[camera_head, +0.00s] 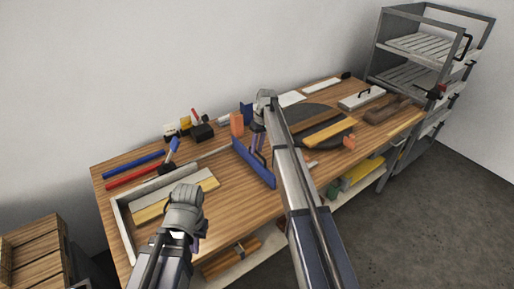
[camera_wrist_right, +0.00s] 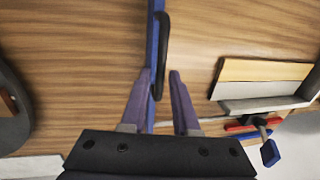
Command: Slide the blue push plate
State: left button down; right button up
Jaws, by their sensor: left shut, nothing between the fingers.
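The blue push plate (camera_head: 254,165) stands on its long edge on the wooden bench, near the middle in the head view. In the right wrist view the plate (camera_wrist_right: 152,50) runs upward as a narrow blue edge, with a black bar handle (camera_wrist_right: 164,45) on its side. My right gripper (camera_head: 258,150) is over the plate. In its wrist view its purple fingers (camera_wrist_right: 161,80) are apart, with the handle's near end between them; contact is unclear. My left gripper (camera_head: 197,244) is shut and empty at the bench's front left, mostly hidden by its own wrist.
A tray (camera_head: 123,222) with light and yellow boards lies left of the plate. Blue (camera_head: 133,164) and red (camera_head: 140,178) bars lie behind it. An orange block (camera_head: 237,124) stands behind the plate. Bare bench (camera_head: 228,193) shows between tray and plate. Dark pieces and boards lie to the right.

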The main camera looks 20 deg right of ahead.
grip_shut()
dwell(1.1)
